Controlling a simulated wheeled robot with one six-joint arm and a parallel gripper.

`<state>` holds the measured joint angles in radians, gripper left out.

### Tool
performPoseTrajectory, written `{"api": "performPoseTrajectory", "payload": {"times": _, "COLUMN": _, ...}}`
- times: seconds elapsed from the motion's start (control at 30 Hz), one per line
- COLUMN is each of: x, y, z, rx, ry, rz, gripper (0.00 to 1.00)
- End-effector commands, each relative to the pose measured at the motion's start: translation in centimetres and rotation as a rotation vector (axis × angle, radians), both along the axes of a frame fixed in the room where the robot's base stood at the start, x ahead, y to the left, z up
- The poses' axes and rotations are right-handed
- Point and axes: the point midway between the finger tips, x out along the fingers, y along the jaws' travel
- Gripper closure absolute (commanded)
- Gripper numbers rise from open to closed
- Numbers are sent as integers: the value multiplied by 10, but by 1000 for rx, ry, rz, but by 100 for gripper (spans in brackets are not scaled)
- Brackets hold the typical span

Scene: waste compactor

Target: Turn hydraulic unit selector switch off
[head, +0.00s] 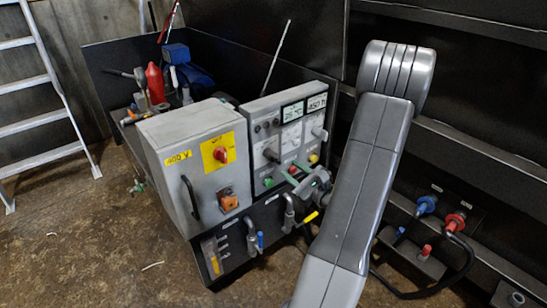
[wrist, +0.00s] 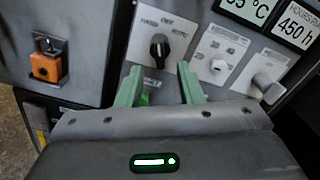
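The black selector switch (wrist: 159,46) sits on a white plate whose labels appear to read HAND, OFF and AUTO. Its pale mark looks roughly upright, toward the OFF label, but is too small to be sure. The switch also shows on the grey control panel in the head view (head: 271,155). My gripper (wrist: 159,70) is open, its two green fingers apart. The fingertips point at the panel just below the switch, one to each side of it, with nothing between them. In the head view my gripper (head: 283,185) is near the panel's lower buttons. Contact cannot be told.
A white knob (wrist: 218,64) and a grey knob (wrist: 265,85) are right of the switch. A grey cabinet with a red switch on yellow (head: 220,154) and an orange switch (head: 228,200) stands left. A ladder (head: 45,80) stands far left.

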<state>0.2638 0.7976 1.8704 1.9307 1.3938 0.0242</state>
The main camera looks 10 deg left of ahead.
Motion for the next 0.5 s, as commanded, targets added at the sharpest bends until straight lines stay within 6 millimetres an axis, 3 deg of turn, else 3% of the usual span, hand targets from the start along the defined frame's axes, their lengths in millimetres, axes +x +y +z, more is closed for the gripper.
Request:
{"api": "performPoseTrajectory", "payload": {"times": 0.2, "x": 26, "y": 36, "z": -1, "rx": -1, "ry": -2, "rz": 6, "gripper": 66}}
{"api": "performPoseTrajectory", "payload": {"times": 0.5, "x": 53, "y": 70, "z": -1, "rx": -2, "ry": 0, "rz": 3, "gripper": 66}}
